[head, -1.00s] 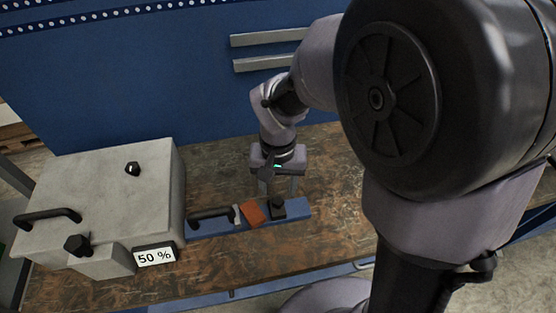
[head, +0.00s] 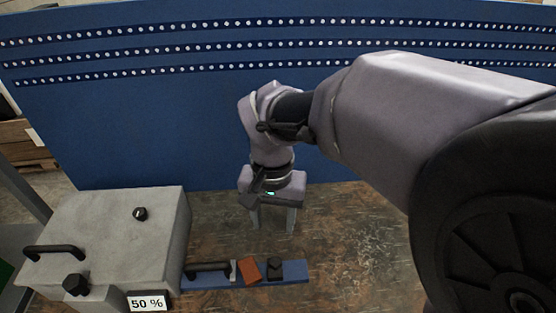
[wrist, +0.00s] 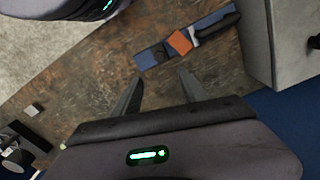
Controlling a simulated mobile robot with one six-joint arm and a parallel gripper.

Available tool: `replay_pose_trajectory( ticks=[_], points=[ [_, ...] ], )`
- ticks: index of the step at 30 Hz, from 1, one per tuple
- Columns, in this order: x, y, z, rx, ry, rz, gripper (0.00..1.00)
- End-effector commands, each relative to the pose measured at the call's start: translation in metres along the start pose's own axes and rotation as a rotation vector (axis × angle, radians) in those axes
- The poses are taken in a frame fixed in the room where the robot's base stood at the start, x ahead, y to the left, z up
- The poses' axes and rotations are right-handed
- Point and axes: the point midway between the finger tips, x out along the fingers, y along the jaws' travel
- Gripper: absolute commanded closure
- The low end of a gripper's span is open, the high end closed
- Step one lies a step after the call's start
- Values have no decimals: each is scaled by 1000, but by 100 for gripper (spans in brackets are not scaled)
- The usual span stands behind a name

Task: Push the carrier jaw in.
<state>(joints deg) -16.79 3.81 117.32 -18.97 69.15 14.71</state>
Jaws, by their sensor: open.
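A blue rail (head: 208,283) sticks out to the right from the grey box (head: 110,235). On it are a black handle (head: 207,267), a thin light grey jaw piece (head: 233,271), an orange block (head: 249,271) and a black block (head: 274,268) near the right end. I cannot tell which of these pieces is the carrier jaw. The orange block also shows in the wrist view (wrist: 180,42), with the rail and handle. My gripper (head: 273,230) points down, open and empty, behind and above the right part of the rail, apart from it.
The box carries a black handle (head: 53,252), black knobs and a "50 %" sign (head: 147,303). A blue panel (head: 140,130) with dotted strips stands behind the worn brown bench (head: 350,260). The bench right of the rail is clear.

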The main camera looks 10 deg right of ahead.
Motion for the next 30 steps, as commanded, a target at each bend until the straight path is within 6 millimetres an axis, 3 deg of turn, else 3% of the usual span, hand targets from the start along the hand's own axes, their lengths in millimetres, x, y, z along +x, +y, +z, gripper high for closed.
replay_pose_trajectory(
  ticks=[5, 12, 18, 23, 30],
  points=[
    [30, -2, 2, 3, -2, 2, 50],
    [106, -1, 2, 3, -2, 2, 50],
    [155, -1, 2, 3, -2, 2, 50],
    [172, -1, 2, 3, 0, 1, 50],
    [173, -1, 1, 4, 1, 0, 50]
  ],
)
